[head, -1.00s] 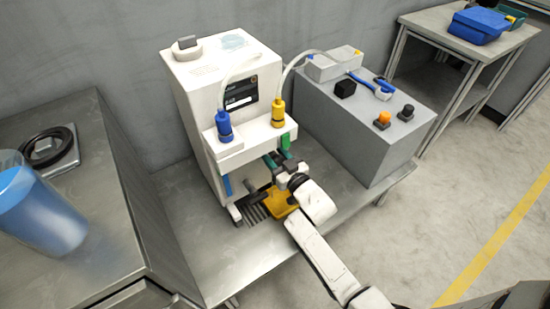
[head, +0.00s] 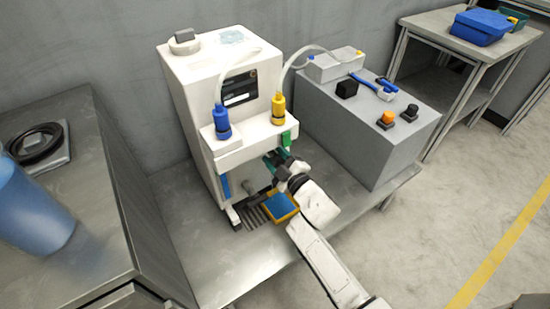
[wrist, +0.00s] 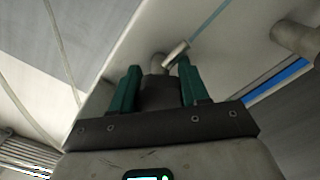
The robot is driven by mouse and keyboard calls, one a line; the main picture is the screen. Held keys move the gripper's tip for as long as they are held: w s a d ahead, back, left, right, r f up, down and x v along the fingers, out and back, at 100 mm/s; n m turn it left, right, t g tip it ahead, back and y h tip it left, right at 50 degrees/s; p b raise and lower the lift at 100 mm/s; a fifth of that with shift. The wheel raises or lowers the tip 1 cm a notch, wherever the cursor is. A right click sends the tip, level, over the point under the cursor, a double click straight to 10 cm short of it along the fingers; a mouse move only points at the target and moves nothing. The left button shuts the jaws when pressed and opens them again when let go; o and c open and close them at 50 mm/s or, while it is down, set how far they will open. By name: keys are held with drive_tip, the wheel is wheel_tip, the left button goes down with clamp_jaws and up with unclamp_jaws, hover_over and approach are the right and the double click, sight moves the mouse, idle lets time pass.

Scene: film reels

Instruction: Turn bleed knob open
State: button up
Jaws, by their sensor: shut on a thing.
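The bleed knob (wrist: 176,52) is a small pale metal T-shaped handle on a short stem, under the overhang of the white machine (head: 187,95). My gripper (wrist: 158,68) has green fingers on either side of it, shut on it. In the head view my gripper (head: 275,160) is at the machine's front right, below the yellow-capped bottle, and hides the knob. How far the knob is turned cannot be told.
A yellow tray (head: 293,214) with a blue inside sits below my gripper, beside a dark slotted grate (head: 256,216). A second grey spout (wrist: 295,38) is to the right in the wrist view. A grey box (head: 385,150) stands at right.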

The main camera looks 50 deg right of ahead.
drive_tip(key=shift+n, duration=0.6)
drive_tip(key=o, duration=1.1)
drive_tip(key=shift+c, duration=0.2)
drive_tip(key=v, duration=1.1)
drive_tip(key=shift+w, duration=0.15)
